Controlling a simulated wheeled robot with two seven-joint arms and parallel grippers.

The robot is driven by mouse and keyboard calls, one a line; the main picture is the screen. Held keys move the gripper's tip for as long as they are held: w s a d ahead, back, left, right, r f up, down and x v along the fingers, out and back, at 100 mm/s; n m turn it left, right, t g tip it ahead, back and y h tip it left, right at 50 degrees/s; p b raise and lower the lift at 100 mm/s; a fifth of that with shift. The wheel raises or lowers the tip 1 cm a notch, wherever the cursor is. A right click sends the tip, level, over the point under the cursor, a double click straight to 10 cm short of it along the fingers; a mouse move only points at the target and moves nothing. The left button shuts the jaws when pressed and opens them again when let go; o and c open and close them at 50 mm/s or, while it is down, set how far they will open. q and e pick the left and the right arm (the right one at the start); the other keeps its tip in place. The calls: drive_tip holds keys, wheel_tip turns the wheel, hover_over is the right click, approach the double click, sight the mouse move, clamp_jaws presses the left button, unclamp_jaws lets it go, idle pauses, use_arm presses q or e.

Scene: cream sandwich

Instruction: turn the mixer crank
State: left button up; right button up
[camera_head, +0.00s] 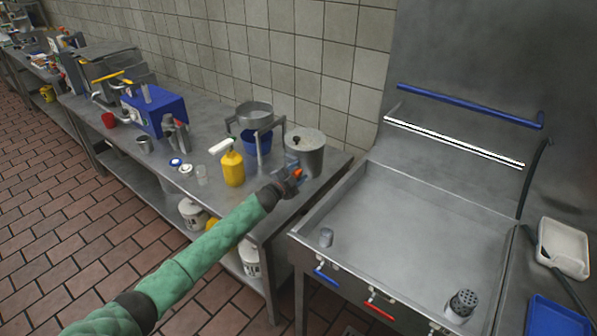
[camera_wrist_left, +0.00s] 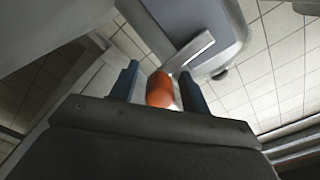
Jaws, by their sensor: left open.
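The mixer (camera_head: 306,158) is a grey metal cylinder with a dark knob on its lid. It stands at the right end of the long steel table. The crank's orange handle (camera_head: 297,173) shows small at the mixer's front, beside my left gripper (camera_head: 291,182). In the left wrist view, the orange handle (camera_wrist_left: 160,90) lies between the two fingers of my left gripper (camera_wrist_left: 157,88), joined to a bright metal crank arm (camera_wrist_left: 190,52). The fingers are open, with a visible gap on the handle's right. Contact on its left is hard to tell. My right gripper is out of view.
A yellow bottle (camera_head: 233,168) stands left of the mixer. A blue bucket (camera_head: 252,138) sits under a metal bowl on a stand (camera_head: 255,115) behind it. A blue machine (camera_head: 155,108) is farther left. A steel sink counter (camera_head: 400,205) adjoins at right.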

use_arm(q)
drive_tip(key=shift+w+d, duration=0.15)
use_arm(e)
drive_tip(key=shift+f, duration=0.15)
use_arm(q)
clamp_jaws()
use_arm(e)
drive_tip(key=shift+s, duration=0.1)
use_arm(q)
drive_tip(key=shift+f, duration=0.1)
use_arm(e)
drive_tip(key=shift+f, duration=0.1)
use_arm(q)
drive_tip(key=f+m+b, duration=0.1)
drive_tip(key=m+b, duration=0.1)
drive_tip(key=shift+f+b, duration=0.3)
drive_tip(key=shift+b, duration=0.05)
drive_tip(key=m+b, duration=0.1)
drive_tip(key=f+m, duration=0.1)
drive_tip(key=m+b, duration=0.1)
drive_tip(key=shift+w+a+f+m+b, duration=0.1)
drive_tip(key=shift+a+f+m+b, duration=0.15)
drive_tip(key=shift+a+m+b, duration=0.05)
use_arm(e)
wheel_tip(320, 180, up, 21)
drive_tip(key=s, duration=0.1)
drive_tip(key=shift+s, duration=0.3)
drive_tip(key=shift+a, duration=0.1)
